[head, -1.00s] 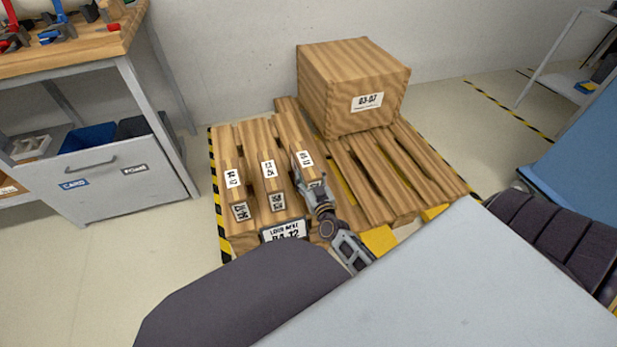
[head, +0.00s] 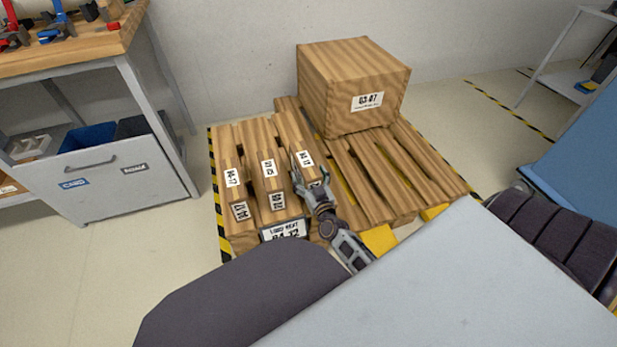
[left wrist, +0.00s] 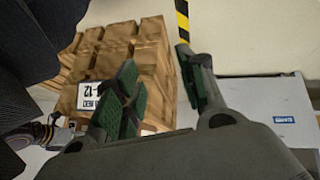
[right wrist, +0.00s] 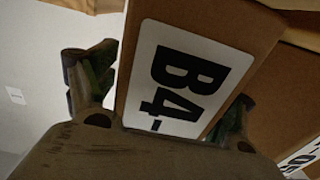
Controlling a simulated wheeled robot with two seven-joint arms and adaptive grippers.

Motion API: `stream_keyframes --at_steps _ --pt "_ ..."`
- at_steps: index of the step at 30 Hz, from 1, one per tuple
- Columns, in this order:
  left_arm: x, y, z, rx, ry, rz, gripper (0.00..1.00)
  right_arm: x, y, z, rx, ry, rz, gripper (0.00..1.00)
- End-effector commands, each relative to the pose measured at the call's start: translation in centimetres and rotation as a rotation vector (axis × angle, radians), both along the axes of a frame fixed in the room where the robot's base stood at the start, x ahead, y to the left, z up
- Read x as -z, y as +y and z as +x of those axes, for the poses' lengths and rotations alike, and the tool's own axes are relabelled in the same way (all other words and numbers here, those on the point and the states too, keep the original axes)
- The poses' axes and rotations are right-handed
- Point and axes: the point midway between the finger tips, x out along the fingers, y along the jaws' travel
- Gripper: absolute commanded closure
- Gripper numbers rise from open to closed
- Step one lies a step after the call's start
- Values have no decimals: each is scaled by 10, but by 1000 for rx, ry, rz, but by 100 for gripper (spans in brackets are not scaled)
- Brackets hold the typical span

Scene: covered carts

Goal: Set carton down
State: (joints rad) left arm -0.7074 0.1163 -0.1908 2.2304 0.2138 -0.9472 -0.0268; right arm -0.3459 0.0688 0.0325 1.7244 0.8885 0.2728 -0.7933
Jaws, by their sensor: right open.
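A narrow brown carton (head: 291,140) with a white label lies lengthwise on the left part of the wooden pallet (head: 404,219), the rightmost of three similar cartons. My right gripper (head: 311,183) is at its near end, fingers open on either side. In the right wrist view the carton's end, with a label starting "B4-" (right wrist: 184,80), is between the spread fingers (right wrist: 165,95); whether either finger touches is unclear. My left gripper (left wrist: 165,85) is open and empty in the left wrist view, out of the head view.
Two similar cartons (head: 226,150) (head: 262,150) lie close beside it to the left. A large box (head: 340,75) stands at the pallet's back right. The pallet slats in front of that box are bare. A workbench (head: 80,55) with a grey drawer (head: 120,175) stands left.

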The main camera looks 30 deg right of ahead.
Motion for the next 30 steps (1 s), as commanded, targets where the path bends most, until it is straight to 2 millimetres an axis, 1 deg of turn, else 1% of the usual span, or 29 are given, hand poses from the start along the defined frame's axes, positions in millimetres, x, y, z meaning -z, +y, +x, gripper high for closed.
stream_keyframes --at_steps 6,8,10,15,24,30 --pt "12 -2 2 -12 -24 -19 60 2 0 0 0 -1 1 17" --pt "23 -3 -4 -17 -18 -26 60 2 0 -2 0 1 0 17" --pt "19 -2 -9 -9 2 -16 60 1 2 -8 0 2 -1 17" --pt "1 0 -2 -1 -1 -2 60 0 5 -23 0 2 0 17" --pt "-30 5 -3 25 45 46 60 2 9 -51 -1 2 -2 17" --pt "-42 9 -4 33 64 67 60 3 14 -72 -1 2 -1 17"
